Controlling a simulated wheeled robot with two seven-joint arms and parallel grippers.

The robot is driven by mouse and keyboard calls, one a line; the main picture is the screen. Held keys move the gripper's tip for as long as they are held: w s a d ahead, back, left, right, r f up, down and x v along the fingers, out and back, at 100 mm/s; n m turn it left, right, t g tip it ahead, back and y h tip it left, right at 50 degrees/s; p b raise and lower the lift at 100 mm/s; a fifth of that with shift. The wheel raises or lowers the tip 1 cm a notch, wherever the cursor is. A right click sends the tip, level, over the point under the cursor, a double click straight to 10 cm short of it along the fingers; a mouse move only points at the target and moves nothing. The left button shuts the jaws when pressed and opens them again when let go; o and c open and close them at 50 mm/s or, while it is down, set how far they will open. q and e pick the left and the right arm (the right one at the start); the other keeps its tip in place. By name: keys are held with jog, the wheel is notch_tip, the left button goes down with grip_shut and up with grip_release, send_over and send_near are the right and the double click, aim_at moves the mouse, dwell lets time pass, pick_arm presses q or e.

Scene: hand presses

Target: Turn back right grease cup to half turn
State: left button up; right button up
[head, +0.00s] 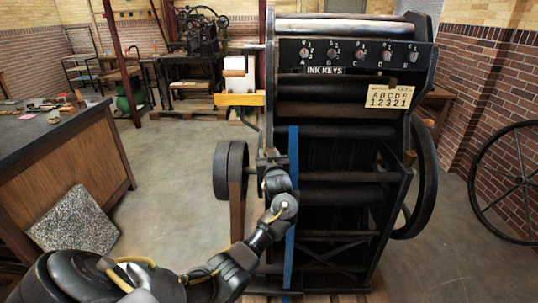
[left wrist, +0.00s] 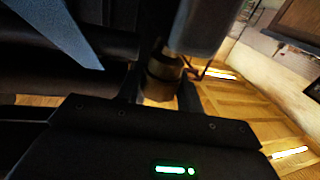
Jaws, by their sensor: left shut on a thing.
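My left gripper (head: 268,163) is at the left side of the dark press (head: 335,190), at about mid height. In the left wrist view its two fingers (left wrist: 161,97) are shut on a round brass grease cup (left wrist: 163,82), one finger on each side. The cup's upper part meets a dark cylindrical part of the press. In the head view this cup is hidden by my gripper and wrist. Another small brass piece (head: 409,158), perhaps a grease cup, shows at the right side of the press. I cannot read any turn mark on the held cup.
A blue strip (head: 291,215) runs down the press front beside my wrist. A pulley wheel (head: 230,170) stands left of the gripper, and a large flywheel (head: 424,180) at the right. A workbench (head: 75,165) is at far left. Open floor lies between bench and press.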

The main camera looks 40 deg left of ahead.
pick_arm(q)
jog(key=shift+m+t+h, duration=0.8)
jog(key=shift+t+h, duration=0.1)
jog(key=o, duration=1)
jog(key=shift+c, duration=0.2)
jog(key=v, duration=1)
jog(key=shift+s+d, duration=0.25)
jog(key=shift+s, duration=0.05)
